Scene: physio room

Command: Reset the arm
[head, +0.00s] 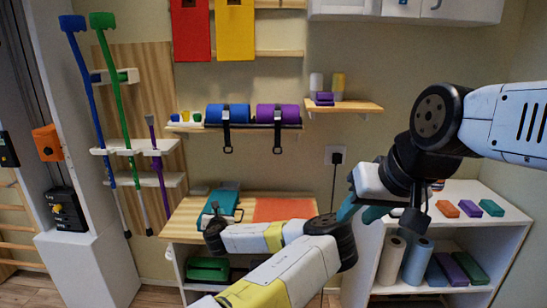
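My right arm comes in from the right edge and bends down at a dark joint. Its gripper (360,211) has teal fingers that look apart with nothing seen between them, in front of the wall and the left end of the white shelf unit. My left arm rises from the bottom middle, bends at a dark elbow and points left across the front of the wooden-topped cabinet (184,219). Its dark end (214,235) is in front of a teal case (221,205); the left gripper's fingers cannot be made out.
An orange-red mat (284,209) lies on the cabinet. Rolls (416,262) and blocks (470,208) fill the white shelf unit (513,226). A wall shelf holds a blue roll (229,114) and a purple roll (278,114). Blue and green crutches (121,110) hang left.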

